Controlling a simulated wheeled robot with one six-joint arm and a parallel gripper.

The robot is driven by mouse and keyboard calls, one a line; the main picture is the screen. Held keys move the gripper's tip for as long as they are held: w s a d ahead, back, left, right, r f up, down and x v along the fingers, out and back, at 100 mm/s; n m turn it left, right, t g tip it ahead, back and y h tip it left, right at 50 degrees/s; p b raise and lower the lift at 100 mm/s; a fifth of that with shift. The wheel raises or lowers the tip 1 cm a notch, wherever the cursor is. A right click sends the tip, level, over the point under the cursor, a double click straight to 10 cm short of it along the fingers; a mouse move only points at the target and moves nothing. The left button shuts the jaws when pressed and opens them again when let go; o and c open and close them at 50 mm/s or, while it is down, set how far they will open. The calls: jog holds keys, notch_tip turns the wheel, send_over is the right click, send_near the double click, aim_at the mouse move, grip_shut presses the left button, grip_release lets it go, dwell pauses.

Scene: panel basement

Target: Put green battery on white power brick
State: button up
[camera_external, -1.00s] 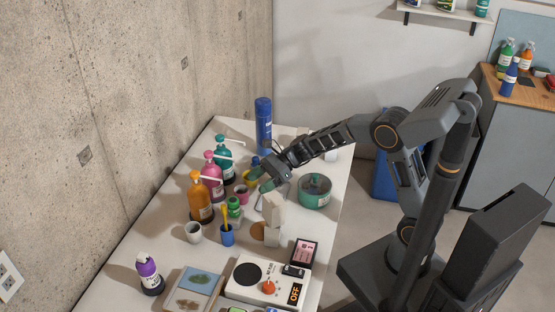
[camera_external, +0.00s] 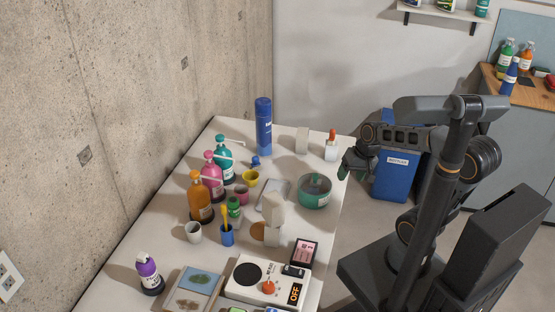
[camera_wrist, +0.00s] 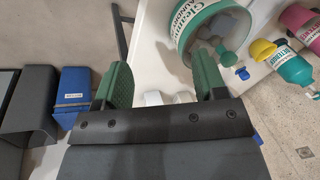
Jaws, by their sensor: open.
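My gripper (camera_external: 357,163) is open and empty, just off the table's right edge, right of the round green tub (camera_external: 314,191). Its two green fingers stand wide apart in the wrist view (camera_wrist: 163,72). I cannot pick out the green battery for certain; a small green cylindrical item (camera_external: 234,207) stands among the bottles and cups, too small to identify. The white power brick is also uncertain: an upright white block (camera_external: 302,140) stands at the table's back, and a pale, tilted block (camera_external: 274,208) is near the middle.
The white table (camera_external: 215,268) holds orange (camera_external: 199,198), pink (camera_external: 211,178) and teal (camera_external: 223,160) pump bottles along its left side. A tall blue can (camera_external: 264,127) stands at the back. A blue bin (camera_external: 396,178) stands beyond the table.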

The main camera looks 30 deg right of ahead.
jog(key=s+d+n+t+h, duration=0.1)
jog(key=s+d+n+h, duration=0.1)
jog(key=d, duration=0.3)
jog(key=shift+s+d+n+h, duration=0.3)
jog(key=shift+n, duration=0.1)
notch_tip(320, 180, up, 5)
jog(key=p, duration=0.4)
jog(key=shift+r, duration=0.1)
